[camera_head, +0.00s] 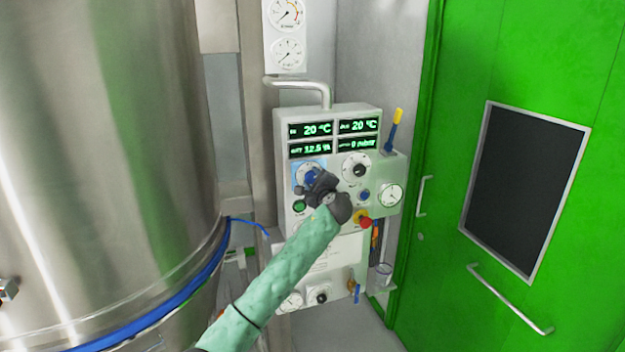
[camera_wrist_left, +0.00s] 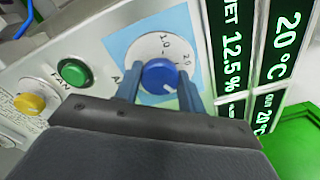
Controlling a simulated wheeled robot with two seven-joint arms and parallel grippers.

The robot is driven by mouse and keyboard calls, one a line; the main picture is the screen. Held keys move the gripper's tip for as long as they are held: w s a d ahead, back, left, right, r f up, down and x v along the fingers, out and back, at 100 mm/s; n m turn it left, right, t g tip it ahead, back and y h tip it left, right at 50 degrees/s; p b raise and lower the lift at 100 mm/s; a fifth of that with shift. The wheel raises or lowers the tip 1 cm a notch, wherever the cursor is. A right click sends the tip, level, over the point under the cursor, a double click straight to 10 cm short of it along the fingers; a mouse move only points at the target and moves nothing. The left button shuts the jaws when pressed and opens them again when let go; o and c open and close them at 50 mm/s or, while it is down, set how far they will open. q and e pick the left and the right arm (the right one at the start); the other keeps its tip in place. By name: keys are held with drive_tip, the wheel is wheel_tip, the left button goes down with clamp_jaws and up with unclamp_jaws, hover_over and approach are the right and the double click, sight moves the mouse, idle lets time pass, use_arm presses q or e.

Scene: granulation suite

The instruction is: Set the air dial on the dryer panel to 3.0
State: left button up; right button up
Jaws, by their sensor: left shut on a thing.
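The dryer panel (camera_head: 292,225) is a pale box on the wall with green-lit displays. The dial with the blue knob (camera_wrist_left: 158,74) sits on a white scale disc over a light blue square (camera_wrist_left: 118,44). Scale marks show beside the knob, and a white pointer mark is on its lower right in the left wrist view. My left gripper (camera_wrist_left: 160,90) is shut on the blue knob, one finger on each side. In the head view my left gripper (camera_head: 315,180) covers part of this dial. The letter "A" shows beside the disc; the rest of that label is hidden.
A second dial with a black knob (camera_head: 357,169) is to the right. A green button (camera_wrist_left: 74,71) marked FAN and a yellow button (camera_wrist_left: 30,103) are nearby. A red knob (camera_head: 362,223) and a gauge (camera_head: 390,195) are lower right. A steel vessel (camera_head: 100,130) stands at left.

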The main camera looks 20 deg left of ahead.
sight(313, 180)
use_arm(q)
drive_tip(key=shift+f, duration=0.15)
drive_tip(key=o, duration=1)
drive_tip(key=shift+d, duration=0.1)
drive_tip(key=shift+c, duration=0.2)
use_arm(e)
drive_tip(key=shift+d, duration=0.1)
use_arm(q)
drive_tip(key=shift+s+d+b, duration=0.15)
drive_tip(key=shift+s+b, duration=0.15)
drive_tip(key=shift+b+v, duration=0.75)
drive_tip(key=shift+v, duration=0.35)
drive_tip(key=shift+b+v, duration=1.05)
drive_tip(key=shift+v, duration=1.4)
use_arm(e)
drive_tip(key=w+a, duration=0.1)
drive_tip(key=w, duration=0.7)
drive_tip(key=shift+w+a+f+t, duration=0.15)
drive_tip(key=shift+a+f+t, duration=0.15)
drive_tip(key=shift+f, duration=0.1)
